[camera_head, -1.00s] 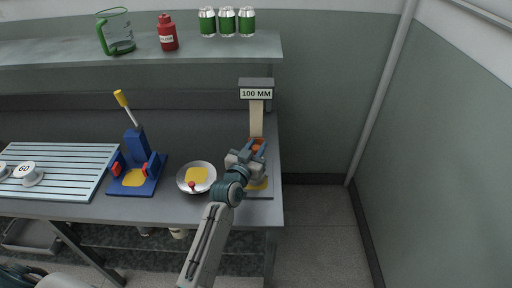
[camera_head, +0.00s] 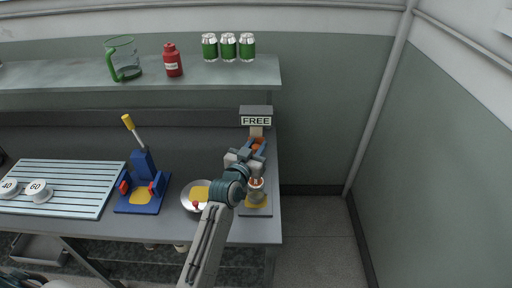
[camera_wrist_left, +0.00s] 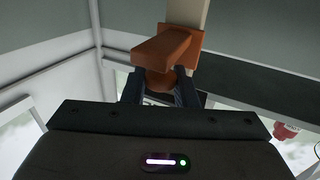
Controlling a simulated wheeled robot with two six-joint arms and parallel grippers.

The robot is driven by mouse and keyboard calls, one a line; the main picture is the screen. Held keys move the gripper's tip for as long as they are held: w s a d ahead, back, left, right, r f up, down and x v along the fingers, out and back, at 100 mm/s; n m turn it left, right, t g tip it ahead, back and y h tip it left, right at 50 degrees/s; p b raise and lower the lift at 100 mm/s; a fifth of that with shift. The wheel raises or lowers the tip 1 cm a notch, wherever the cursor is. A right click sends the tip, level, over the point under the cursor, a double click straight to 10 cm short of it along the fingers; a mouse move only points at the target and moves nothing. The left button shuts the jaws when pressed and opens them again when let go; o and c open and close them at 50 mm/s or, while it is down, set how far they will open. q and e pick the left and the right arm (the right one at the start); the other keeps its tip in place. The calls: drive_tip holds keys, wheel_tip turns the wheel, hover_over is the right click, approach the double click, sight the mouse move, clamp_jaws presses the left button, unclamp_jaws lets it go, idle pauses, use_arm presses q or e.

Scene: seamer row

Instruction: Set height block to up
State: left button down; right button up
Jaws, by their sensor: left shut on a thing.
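The height block (camera_wrist_left: 160,48) is orange and sits around the pale upright post (camera_wrist_left: 187,12) in the left wrist view. In the head view only a bit of the orange block (camera_head: 257,146) shows, high on the post, just below a sign (camera_head: 256,121) that reads "FREE". My left gripper (camera_head: 256,152) is shut on the block; in the left wrist view its dark fingers stand on both sides of the block's round orange knob (camera_wrist_left: 160,82). The post's base (camera_head: 257,211) has a yellow pad, with a small can-like thing (camera_head: 256,192) above it. My right gripper is not in view.
Left of the post are a round dish (camera_head: 190,205), a blue press (camera_head: 147,180) with a yellow-tipped lever, and a slatted rack (camera_head: 75,188) with white weights. The shelf above holds a green-handled jug (camera_head: 123,60), red bottle (camera_head: 172,62) and cans (camera_head: 228,47). Right of the bench is clear floor.

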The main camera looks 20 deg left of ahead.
use_arm(q)
drive_tip(key=shift+r, duration=0.25)
drive_tip(key=c, duration=1.2)
unclamp_jaws()
drive_tip(key=shift+o, duration=0.2)
drive_tip(key=shift+s+f+b, duration=0.2)
drive_tip(key=shift+s+b, duration=0.1)
drive_tip(key=shift+s, duration=0.2)
drive_tip(key=s+a+b, duration=0.1)
drive_tip(key=s+b, duration=0.2)
drive_tip(key=s, duration=0.6)
drive_tip(key=shift+s+r, duration=0.15)
drive_tip(key=shift+s, duration=0.25)
drive_tip(key=shift+a, duration=0.1)
